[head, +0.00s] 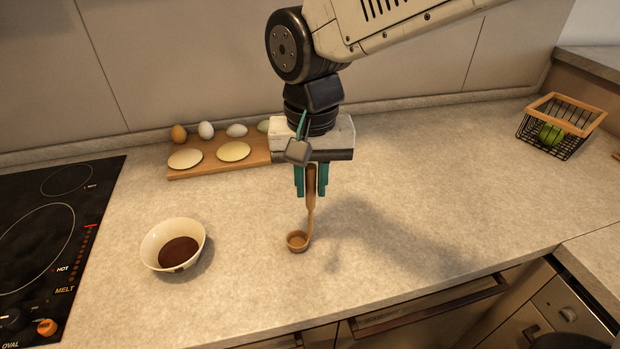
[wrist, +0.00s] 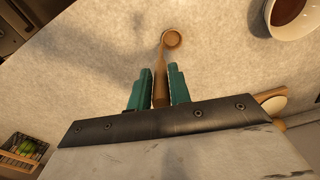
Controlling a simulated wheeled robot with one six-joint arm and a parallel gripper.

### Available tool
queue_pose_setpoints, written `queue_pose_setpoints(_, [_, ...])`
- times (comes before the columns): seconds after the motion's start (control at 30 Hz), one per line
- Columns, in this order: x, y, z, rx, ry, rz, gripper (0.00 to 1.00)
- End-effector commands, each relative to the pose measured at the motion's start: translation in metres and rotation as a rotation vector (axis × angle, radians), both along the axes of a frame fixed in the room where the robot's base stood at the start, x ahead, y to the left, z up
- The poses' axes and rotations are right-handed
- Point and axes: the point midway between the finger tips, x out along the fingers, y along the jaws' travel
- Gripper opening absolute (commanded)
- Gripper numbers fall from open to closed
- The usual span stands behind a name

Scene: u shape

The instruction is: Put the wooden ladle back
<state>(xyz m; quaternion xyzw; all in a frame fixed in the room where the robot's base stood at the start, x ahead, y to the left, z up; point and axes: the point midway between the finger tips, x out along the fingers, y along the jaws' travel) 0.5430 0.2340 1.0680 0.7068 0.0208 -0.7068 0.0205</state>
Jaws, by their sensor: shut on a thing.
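The wooden ladle (head: 310,208) hangs upright, bowl down, from my gripper (head: 311,184), whose teal fingers are shut on its handle. The ladle's small round bowl is just above or touching the counter; I cannot tell which. In the wrist view the ladle (wrist: 172,40) runs away from between the fingers of my gripper (wrist: 159,88). A cream bowl (head: 155,243) with dark brown liquid stands to the left of the ladle, apart from it. It also shows in the wrist view (wrist: 272,28) at the upper right.
A wooden board (head: 214,170) with several eggs and two pale discs lies behind, left of my gripper. A black cooktop (head: 90,200) is at the far left. A wire basket (head: 557,140) with a green item stands at the back right. The counter's right middle is clear.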

Motion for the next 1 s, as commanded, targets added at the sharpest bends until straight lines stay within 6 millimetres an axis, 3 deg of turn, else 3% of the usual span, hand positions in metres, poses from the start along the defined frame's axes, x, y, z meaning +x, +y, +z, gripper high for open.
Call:
queue_pose_setpoints(0.07, [0.0, 0.0, -0.003, 0.0, 0.0, 0.0, 0.0])
queue_pose_setpoints(0.1, [0.0, 0.0, -0.003, 0.0, 0.0, 0.0, 0.25])
queue_pose_setpoints(0.17, [0.0, 0.0, -0.002, 0.0, 0.0, 0.0, 0.41])
queue_pose_setpoints(0.57, [0.0, 0.0, 0.006, 0.001, -0.002, 0.0, 0.41])
queue_pose_setpoints(1.0, [0.0, 0.0, 0.093, 0.002, -0.003, 0.0, 0.41])
